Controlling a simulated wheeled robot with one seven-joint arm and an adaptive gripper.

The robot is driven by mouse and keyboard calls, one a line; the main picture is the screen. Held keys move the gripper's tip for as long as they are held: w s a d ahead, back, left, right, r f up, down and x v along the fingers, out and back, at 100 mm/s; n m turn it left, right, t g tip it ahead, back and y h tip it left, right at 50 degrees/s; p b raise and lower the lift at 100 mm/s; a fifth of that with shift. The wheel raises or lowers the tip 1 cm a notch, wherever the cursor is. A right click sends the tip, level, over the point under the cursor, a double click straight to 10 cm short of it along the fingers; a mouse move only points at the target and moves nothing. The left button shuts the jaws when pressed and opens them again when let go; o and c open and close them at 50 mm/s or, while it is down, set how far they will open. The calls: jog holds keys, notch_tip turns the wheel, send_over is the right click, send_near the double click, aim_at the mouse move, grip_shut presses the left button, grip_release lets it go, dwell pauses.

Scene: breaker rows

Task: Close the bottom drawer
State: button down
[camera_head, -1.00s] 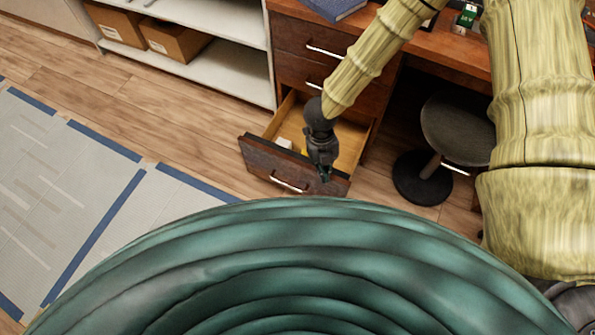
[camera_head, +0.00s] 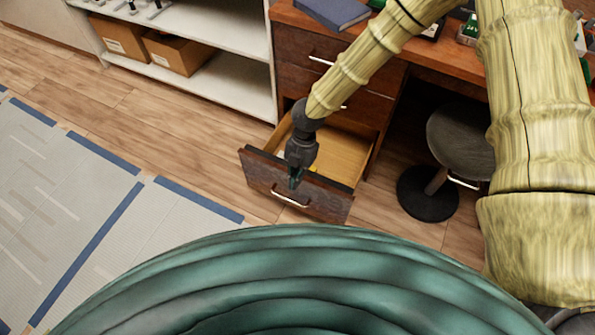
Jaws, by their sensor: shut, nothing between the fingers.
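The bottom drawer (camera_head: 328,201) of the dark wooden desk is pulled well out, with its light wooden inside showing. Its silver handle (camera_head: 290,198) is on the dark front panel. Inside the drawer lie a white item (camera_head: 279,155) and a small yellow thing, both partly hidden by my gripper. My gripper (camera_head: 295,182) is shut and empty, pointing down at the top edge of the drawer front, near its middle. I cannot tell whether it touches the panel.
The two drawers (camera_head: 318,45) above are shut. A round stool (camera_head: 427,193) stands right of the drawer. White shelves (camera_head: 233,84) with cardboard boxes (camera_head: 185,52) are to the left. A blue book (camera_head: 333,12) lies on the desk top. The wooden floor (camera_head: 190,165) ahead of the drawer is clear.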

jog(key=shift+w+d+f+b, duration=0.2)
jog(key=shift+w+f, duration=0.15)
jog(key=shift+f, duration=0.5)
jog(key=shift+w+d+f+b, duration=0.2)
jog(key=shift+w+f, duration=0.1)
jog(key=shift+f, duration=0.55)
jog(key=shift+w+d+f+b, duration=0.2)
jog(key=shift+w+f, duration=0.15)
jog(key=shift+f, duration=0.5)
jog(key=w+d+p, duration=0.2)
jog(key=w+d, duration=0.4)
jog(key=w, duration=0.5)
jog(key=shift+w+d+p, duration=0.2)
jog(key=shift+d+p, duration=0.05)
jog(key=shift+p, duration=0.15)
